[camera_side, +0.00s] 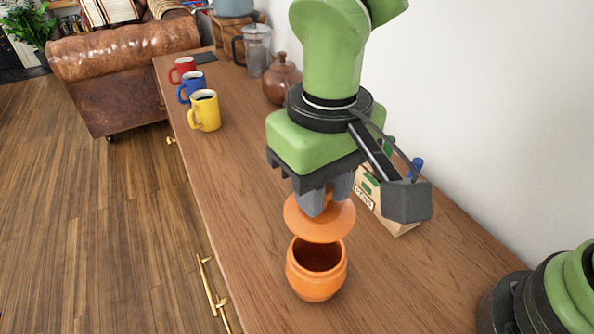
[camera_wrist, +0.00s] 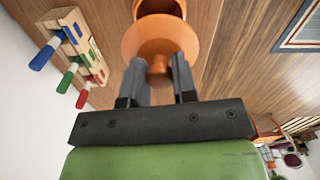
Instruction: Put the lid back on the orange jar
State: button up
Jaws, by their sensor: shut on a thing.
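The orange jar (camera_side: 316,272) stands upright and open on the wooden sideboard, its dark inside showing. The orange lid (camera_side: 320,222) is held above the jar's mouth, apart from it and slightly tilted. My gripper (camera_side: 323,198) is shut on the lid's knob from above. In the wrist view the lid (camera_wrist: 160,42) sits between my fingertips (camera_wrist: 160,68), with the knob between them. Part of the jar's rim (camera_wrist: 160,8) shows beyond the lid at the top edge.
A wooden holder (camera_side: 388,212) with coloured handles stands close behind my gripper. A brown teapot (camera_side: 282,82), a glass press (camera_side: 257,50), and yellow (camera_side: 204,112), blue (camera_side: 192,88) and red (camera_side: 183,69) mugs stand farther back. The sideboard's front edge is left of the jar.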

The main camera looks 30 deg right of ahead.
aim_at(320, 227)
jog(key=shift+s+f, duration=0.1)
jog(key=shift+f, duration=3.1)
jog(key=shift+f, duration=0.15)
jog(key=o, duration=1.5)
jog(key=shift+r, duration=3.5)
grip_shut()
